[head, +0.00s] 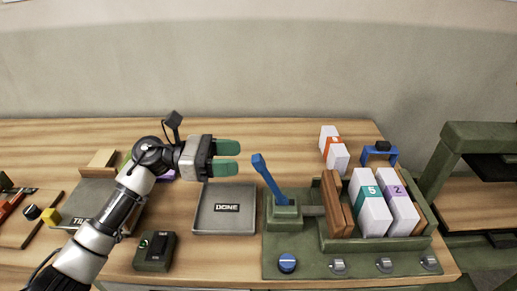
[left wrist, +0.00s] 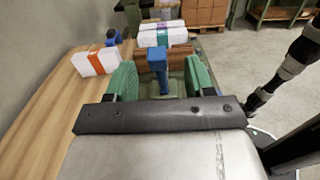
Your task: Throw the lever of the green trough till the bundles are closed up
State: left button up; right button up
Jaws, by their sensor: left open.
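The green trough (head: 330,262) stands at the right of the table. Its blue lever (head: 268,178) rises from a green block and leans to the left. Two white bundles, one with a teal band marked 5 (head: 370,204) and one with a purple band marked 2 (head: 399,203), stand tilted in the trough between brown wooden boards (head: 334,205). My left gripper (head: 227,157) is open and empty, left of the lever and apart from it. In the left wrist view the lever (left wrist: 156,66) appears between the open green fingers (left wrist: 163,85), ahead of them. My right gripper is not seen.
White bundles with orange bands (head: 334,148) stand behind the trough, beside a blue bracket (head: 380,153). A grey tray marked DONE (head: 225,222) lies left of the trough. A dark box with a green button (head: 155,250) is at the front. A green frame (head: 462,150) stands at right.

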aim_at(256, 157)
pick_arm(q)
jog(key=d, duration=0.1)
jog(key=d+p, duration=0.1)
jog(key=d, duration=0.2)
jog(key=shift+w+d+p, duration=0.3)
jog(key=shift+w+d, duration=0.05)
jog(key=shift+w, duration=0.05)
jog(key=shift+s+d, duration=0.2)
jog(key=shift+d, duration=0.45)
jog(key=shift+d+f, duration=0.1)
jog(key=shift+d, duration=0.05)
jog(key=shift+w, duration=0.1)
jog(key=shift+c, duration=0.3)
grip_shut()
